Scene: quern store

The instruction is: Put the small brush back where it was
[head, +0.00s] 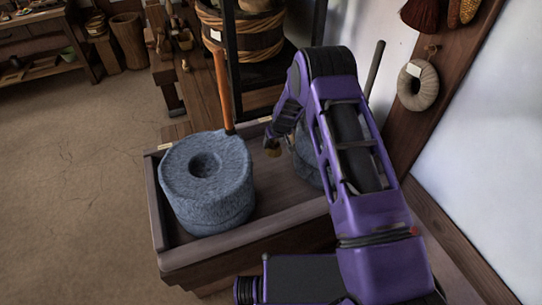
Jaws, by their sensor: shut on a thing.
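My gripper (272,143) is at the end of my purple arm, over the back part of the wooden trough (285,238), between two grey stone querns. It is shut on a small tan-brown thing (273,152), which I take to be the small brush. Only a little of it shows below the jaws, so its shape and bristles cannot be made out. I cannot tell whether it touches the trough or hangs above it. The near quern (178,163) stands to the left, with a round hole in its top. The other quern (305,168) is mostly hidden behind my arm.
An orange-brown upright handle (222,90) rises behind the near quern. A dark rod (375,70) slants up behind my arm. A black shelf frame with a wooden tub (262,35) stands behind. A ring pad (417,85) hangs on the right wall. The floor left is clear.

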